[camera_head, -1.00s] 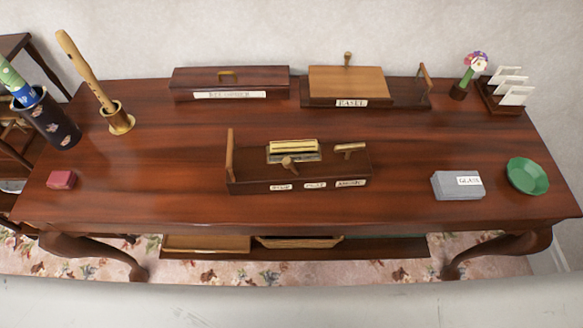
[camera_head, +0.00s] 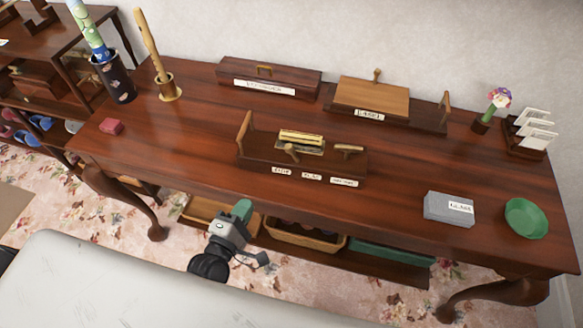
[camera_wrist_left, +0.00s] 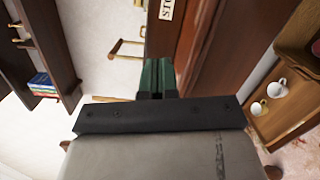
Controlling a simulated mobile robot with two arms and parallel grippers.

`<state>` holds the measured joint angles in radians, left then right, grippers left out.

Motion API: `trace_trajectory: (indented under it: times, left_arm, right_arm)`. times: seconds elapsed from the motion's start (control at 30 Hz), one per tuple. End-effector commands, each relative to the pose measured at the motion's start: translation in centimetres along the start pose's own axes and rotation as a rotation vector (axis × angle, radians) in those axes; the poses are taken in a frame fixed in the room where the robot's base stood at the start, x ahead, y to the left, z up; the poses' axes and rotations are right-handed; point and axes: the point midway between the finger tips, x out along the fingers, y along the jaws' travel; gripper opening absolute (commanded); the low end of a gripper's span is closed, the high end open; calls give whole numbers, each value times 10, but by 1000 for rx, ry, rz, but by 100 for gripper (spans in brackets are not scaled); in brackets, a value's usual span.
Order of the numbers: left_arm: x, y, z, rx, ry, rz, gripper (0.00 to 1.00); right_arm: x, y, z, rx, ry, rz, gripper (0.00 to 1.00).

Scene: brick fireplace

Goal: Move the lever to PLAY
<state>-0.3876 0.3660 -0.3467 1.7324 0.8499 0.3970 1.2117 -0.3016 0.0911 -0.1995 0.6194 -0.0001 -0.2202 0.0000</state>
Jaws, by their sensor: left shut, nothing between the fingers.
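The dark wooden device (camera_head: 255,160) sits near the table's front edge, with a lever (camera_head: 291,152) ending in a wooden knob. Three small labels line its front: a left one (camera_head: 281,170), a middle one (camera_head: 312,176) that seems to read PLAY, and a right one (camera_head: 344,182). The knob stands above the gap between the left and middle labels. My left gripper (camera_head: 242,208) is shut and empty, in front of and below the tabletop edge, apart from the lever. Its green fingers (camera_wrist_left: 157,78) show together in the left wrist view. My right gripper is out of view.
The table (camera_head: 400,165) also holds a labelled dark box (camera_head: 268,76), a wooden-lidded box (camera_head: 372,98), a grey box (camera_head: 450,208), a green bowl (camera_head: 526,218) and a red block (camera_head: 111,126). The low shelf holds a basket (camera_head: 305,236). The table's front edge lies between gripper and device.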

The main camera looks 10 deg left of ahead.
Motion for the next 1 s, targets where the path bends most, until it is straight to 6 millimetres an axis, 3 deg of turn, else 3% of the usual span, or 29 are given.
trace_trajectory:
  times: [0.03, 0.1, 0.2, 0.63, 0.77, 1.0]
  left_arm:
    - [1, 16, 5, -60, -7, 34, 0]
    - [2, 29, 9, -123, -11, 67, 0]
    - [2, 38, 12, -169, -16, 89, 0]
    - [7, 40, 12, -174, -15, 92, 0]
    - [24, 43, 13, -174, -15, 95, 0]
    - [75, 48, 13, -174, -15, 95, 0]
  right_arm:
    - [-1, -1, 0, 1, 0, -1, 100]
    - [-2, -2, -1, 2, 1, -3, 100]
    - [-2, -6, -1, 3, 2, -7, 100]
    - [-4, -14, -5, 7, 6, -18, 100]
    - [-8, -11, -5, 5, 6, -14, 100]
    - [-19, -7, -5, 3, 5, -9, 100]
